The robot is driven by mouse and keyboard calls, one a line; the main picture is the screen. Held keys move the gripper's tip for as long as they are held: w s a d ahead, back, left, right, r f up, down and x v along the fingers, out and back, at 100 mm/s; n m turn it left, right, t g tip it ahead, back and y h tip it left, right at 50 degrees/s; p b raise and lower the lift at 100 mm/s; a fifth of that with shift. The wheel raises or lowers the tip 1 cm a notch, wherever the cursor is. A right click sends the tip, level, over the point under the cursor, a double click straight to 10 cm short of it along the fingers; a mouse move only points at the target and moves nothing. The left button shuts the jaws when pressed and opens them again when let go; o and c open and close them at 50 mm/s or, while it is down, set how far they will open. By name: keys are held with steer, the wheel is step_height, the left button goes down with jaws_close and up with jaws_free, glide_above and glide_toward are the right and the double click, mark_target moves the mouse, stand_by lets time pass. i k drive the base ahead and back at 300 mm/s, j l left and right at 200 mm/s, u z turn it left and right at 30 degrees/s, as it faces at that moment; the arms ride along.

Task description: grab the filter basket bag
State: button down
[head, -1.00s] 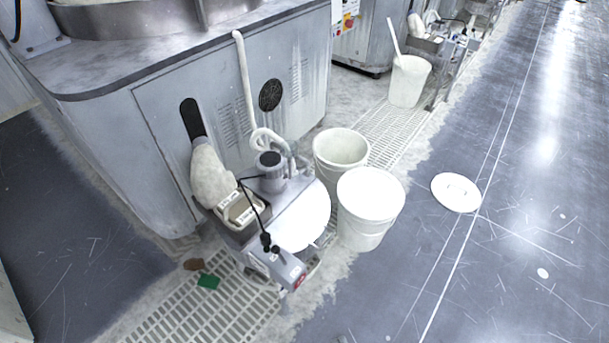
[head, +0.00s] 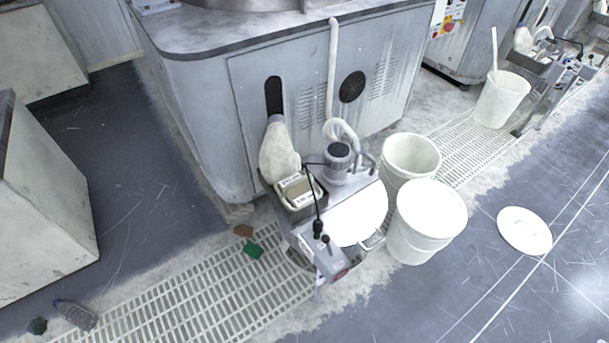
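The filter basket bag is most likely the off-white cloth bag (head: 278,150) hanging at the front of the grey machine cabinet, below a dark slot. Its lower end meets a small basket (head: 299,189) with a pale rim, set on a metal cart (head: 318,255). A second, similar pale bag (head: 523,40) shows at the far right machine. My gripper is not in view.
A loose lid (head: 524,231) lies on the floor. A plastic bottle (head: 75,314) and a green scrap (head: 253,250) lie near the floor grating (head: 190,300).

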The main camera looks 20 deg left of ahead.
mark_target(295, 192)
steer(key=i+j+u, duration=0.55)
steer(key=i+u, duration=0.15)
steer(key=i, duration=0.2)
steer(key=i+u, duration=0.35)
steer(key=i+j, duration=0.05)
steer(key=i, duration=0.05)
